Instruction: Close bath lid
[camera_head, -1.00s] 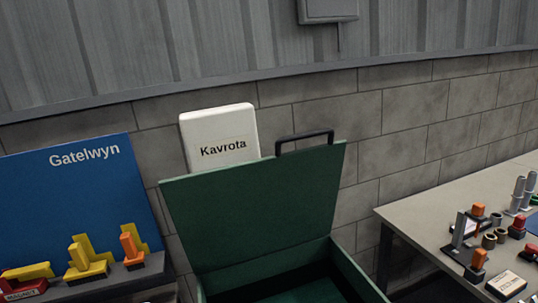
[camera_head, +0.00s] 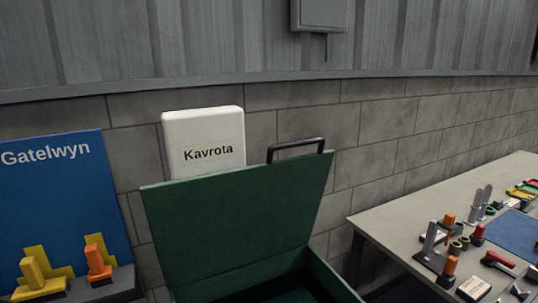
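The green bath stands at the lower middle of the camera view. Its green lid (camera_head: 235,225) is raised and leans back, open. A dark handle (camera_head: 296,148) sits on the lid's upper edge at its right part. Part of the bath's inside and its right wall (camera_head: 332,278) show below the lid. The bath's lower part is cut off by the picture edge. My gripper is not in view.
A white box labelled Kavrota (camera_head: 203,141) is behind the lid. A blue board labelled Gatelwyn (camera_head: 60,190) with yellow and orange items stands left. A grey table (camera_head: 400,205) with several tools is at right. A block wall (camera_head: 375,125) runs behind.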

